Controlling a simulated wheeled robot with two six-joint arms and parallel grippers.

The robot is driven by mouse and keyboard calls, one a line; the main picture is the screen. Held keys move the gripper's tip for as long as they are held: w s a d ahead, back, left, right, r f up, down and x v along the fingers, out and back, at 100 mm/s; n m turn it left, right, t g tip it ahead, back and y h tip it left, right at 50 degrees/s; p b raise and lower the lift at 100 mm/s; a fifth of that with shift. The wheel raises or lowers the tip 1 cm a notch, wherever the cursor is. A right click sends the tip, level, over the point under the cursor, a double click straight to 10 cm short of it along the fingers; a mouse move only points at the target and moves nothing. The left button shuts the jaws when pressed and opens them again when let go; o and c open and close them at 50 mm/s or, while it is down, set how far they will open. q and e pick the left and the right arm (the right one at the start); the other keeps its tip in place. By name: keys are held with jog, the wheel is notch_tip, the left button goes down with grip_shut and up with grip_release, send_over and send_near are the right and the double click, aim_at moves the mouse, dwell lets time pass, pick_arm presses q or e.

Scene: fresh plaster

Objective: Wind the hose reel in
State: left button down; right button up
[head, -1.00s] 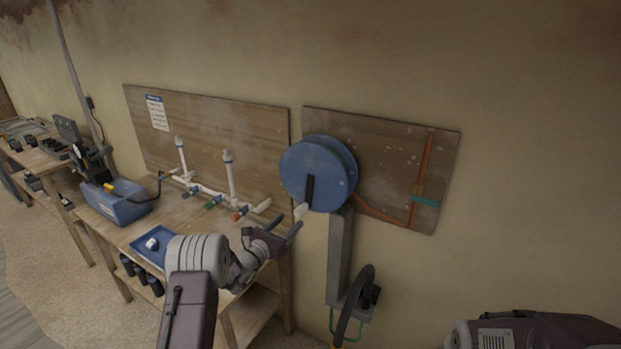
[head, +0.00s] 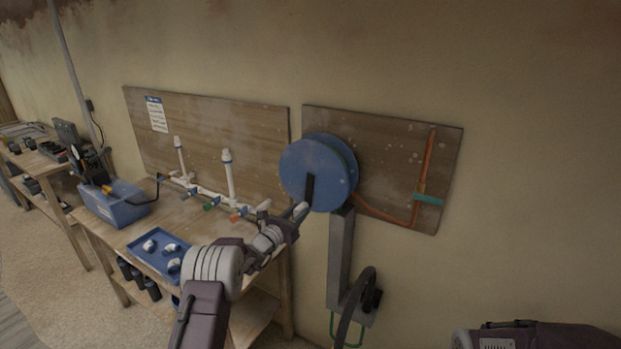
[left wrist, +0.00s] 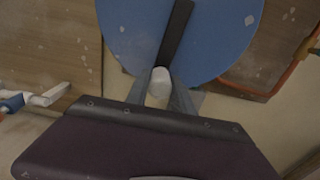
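The blue hose reel (head: 312,172) is mounted by the right wall board, with a dark crank arm (head: 310,190) pointing down across its face. The crank ends in a pale knob (left wrist: 160,82). My left gripper (head: 298,214) is at the knob. In the left wrist view its two grey fingers (left wrist: 162,98) lie on either side of the knob, close against it, and look shut on it. The rest of the reel face fills the top of that view. My right gripper is not in view.
A workbench (head: 190,222) with white pipework, a blue tray (head: 140,256) of white fittings and a blue toolbox (head: 115,203) stands left. A grey post (head: 340,260) stands under the reel, with a dark hose (head: 352,300). An orange pipe (head: 424,165) crosses the right board.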

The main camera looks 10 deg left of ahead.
pick_arm(q)
jog(key=a, duration=0.1)
jog(key=w+a+r, duration=0.1)
jog(key=a, duration=0.1)
jog(key=a+r, duration=0.1)
jog(key=shift+w+a, duration=0.15)
jog(key=shift+w, duration=0.15)
jog(key=a+r+p, duration=0.1)
jog(key=r, duration=0.1)
jog(key=w+a+r, duration=0.1)
jog(key=a, duration=0.1)
jog(key=shift+r+p, duration=0.4)
